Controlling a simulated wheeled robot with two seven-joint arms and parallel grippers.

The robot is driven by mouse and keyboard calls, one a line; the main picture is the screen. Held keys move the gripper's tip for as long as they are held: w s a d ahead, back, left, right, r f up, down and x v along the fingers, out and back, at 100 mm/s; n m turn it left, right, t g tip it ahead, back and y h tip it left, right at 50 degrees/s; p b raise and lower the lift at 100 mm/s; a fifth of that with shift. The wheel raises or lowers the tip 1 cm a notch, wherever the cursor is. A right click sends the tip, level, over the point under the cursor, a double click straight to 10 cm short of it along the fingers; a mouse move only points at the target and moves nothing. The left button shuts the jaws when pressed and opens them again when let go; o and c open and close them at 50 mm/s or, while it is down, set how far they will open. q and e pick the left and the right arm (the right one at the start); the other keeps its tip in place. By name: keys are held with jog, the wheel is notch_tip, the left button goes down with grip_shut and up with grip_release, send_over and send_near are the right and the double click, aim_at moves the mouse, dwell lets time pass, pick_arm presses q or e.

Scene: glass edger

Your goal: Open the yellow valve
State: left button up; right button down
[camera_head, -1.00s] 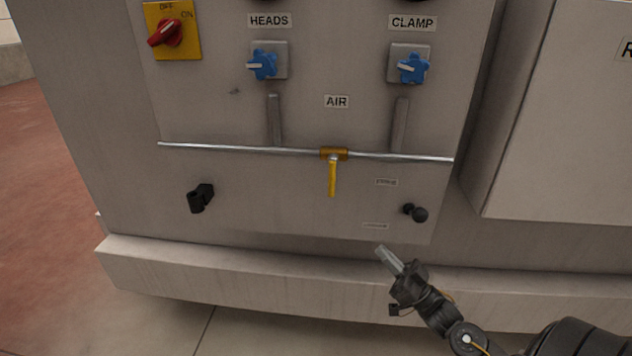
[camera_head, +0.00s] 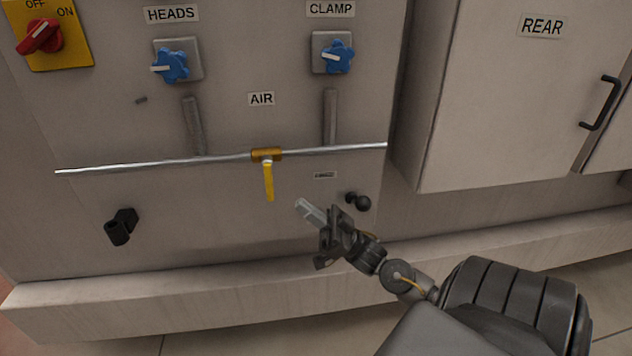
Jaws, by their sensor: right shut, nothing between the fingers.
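The yellow valve (camera_head: 268,178) sits on a thin horizontal metal pipe (camera_head: 190,161) below the AIR label (camera_head: 261,98). Its brass body is on the pipe and its yellow lever hangs down, across the pipe's line. My right gripper (camera_head: 303,206) is shut and empty, to the right of the lever's lower end and a little below it. It appears apart from the lever. My left gripper is not in view.
Blue knobs (camera_head: 171,66) and (camera_head: 338,58) sit above the pipe. A red switch (camera_head: 40,37) is at top left. A black knob (camera_head: 358,201) is close behind my right gripper. A black fitting (camera_head: 120,227) is at lower left. The REAR cabinet (camera_head: 490,110) juts out at right.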

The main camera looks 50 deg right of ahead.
aim_at(269, 180)
jog(key=p+x, duration=0.1)
jog(key=x, duration=0.4)
jog(key=shift+w, duration=0.1)
jog(key=shift+t, duration=0.3)
